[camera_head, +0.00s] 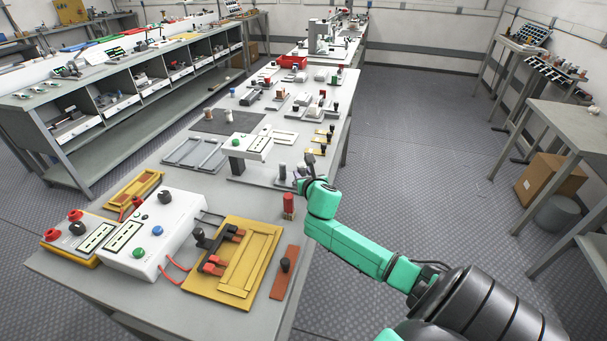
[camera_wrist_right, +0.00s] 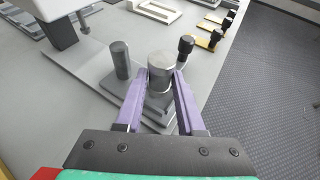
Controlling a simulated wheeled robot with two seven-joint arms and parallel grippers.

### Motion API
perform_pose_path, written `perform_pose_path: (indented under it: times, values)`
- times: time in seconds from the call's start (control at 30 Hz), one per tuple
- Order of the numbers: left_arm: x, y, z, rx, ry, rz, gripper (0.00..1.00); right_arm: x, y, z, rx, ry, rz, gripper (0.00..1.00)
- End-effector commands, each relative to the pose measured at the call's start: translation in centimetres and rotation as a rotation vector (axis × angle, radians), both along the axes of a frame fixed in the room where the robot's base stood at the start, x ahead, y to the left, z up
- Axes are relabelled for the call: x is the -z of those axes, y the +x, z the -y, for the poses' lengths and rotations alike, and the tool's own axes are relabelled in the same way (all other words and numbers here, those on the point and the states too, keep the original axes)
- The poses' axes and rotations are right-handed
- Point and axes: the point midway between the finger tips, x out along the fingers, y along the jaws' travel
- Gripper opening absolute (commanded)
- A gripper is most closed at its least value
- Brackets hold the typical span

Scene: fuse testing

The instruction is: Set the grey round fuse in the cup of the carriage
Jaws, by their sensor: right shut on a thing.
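My right gripper (camera_head: 300,176) is at the right edge of the long workbench, at the low grey fixture. In the right wrist view its purple fingers (camera_wrist_right: 160,90) are shut on the grey round fuse (camera_wrist_right: 161,70), a short upright light-grey cylinder. A stepped grey block (camera_wrist_right: 157,107), perhaps the carriage, shows right below the fuse. I cannot tell whether the fuse touches it or is in a cup, as the fuse and fingers cover that spot. A darker grey post (camera_wrist_right: 121,61) stands left of the fuse; it also shows in the head view (camera_head: 282,172). My left gripper is not in view.
A black-knobbed post (camera_wrist_right: 185,47) stands close behind the fuse. A white box-like unit (camera_head: 250,147) is left of the fixture. A red cylinder (camera_head: 288,205) stands nearer. Test boxes (camera_head: 152,240) and a yellow board (camera_head: 235,265) fill the bench's near end. Open floor lies right.

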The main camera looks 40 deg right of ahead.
Motion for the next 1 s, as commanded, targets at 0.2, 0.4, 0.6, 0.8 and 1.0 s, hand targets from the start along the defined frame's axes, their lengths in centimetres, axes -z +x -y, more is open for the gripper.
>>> perform_pose_path:
  times: [0.2,0.4,0.6,0.8,1.0]
  values:
    - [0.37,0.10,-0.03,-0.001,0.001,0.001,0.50,0.48,0.01,0.02,0.000,-0.001,0.001,0.00]
    - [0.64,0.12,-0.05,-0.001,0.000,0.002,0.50,0.89,0.01,0.03,0.000,-0.001,0.001,0.00]
    - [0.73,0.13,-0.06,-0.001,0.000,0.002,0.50,1.06,0.01,0.02,0.000,0.000,0.001,0.61]
    - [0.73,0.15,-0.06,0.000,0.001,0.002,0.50,1.07,0.01,0.01,0.000,0.000,0.001,0.73]
    - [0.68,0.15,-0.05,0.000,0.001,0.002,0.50,1.00,-0.25,-0.10,0.000,0.000,-0.001,0.73]
